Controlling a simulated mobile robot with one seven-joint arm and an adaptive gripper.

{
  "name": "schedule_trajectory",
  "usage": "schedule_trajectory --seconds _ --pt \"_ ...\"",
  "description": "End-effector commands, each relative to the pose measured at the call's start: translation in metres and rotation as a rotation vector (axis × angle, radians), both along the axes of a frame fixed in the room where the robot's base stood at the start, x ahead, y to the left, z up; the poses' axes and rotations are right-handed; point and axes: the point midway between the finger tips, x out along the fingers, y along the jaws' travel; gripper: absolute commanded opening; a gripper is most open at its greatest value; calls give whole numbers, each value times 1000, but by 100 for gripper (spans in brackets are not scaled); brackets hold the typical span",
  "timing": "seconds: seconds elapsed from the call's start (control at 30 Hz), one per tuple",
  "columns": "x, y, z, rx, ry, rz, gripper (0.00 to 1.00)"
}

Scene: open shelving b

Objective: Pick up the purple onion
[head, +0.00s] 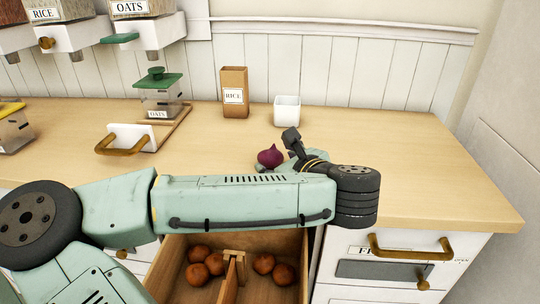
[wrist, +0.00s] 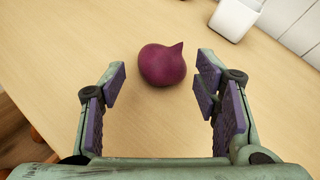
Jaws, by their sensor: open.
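The purple onion (head: 270,156) sits on the wooden counter, just above my forearm in the head view. In the wrist view the onion (wrist: 162,65) lies on the bare counter between and slightly beyond my two fingertips, with its pointed tip toward the upper right. My gripper (wrist: 160,88) is open, with one finger pad on each side and a gap between each pad and the onion. In the head view my gripper (head: 285,160) is partly hidden behind my arm, close to the onion.
A white square cup (head: 287,111) and a brown rice box (head: 234,92) stand behind the onion. An oats jar (head: 160,95) and a wooden-handled scoop or bin (head: 130,138) are to the left. An open drawer (head: 290,240) with several brown onions lies below. The right counter is clear.

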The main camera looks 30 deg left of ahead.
Motion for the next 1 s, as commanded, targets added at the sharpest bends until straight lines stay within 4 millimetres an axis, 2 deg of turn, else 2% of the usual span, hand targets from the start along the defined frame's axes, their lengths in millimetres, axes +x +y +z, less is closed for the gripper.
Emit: schedule_trajectory --seconds 0.4,0.7,1.0 --pt "28 38 -17 0 0 1 56" --pt "30 41 -19 1 1 0 56" --pt "30 40 -19 1 1 0 36"
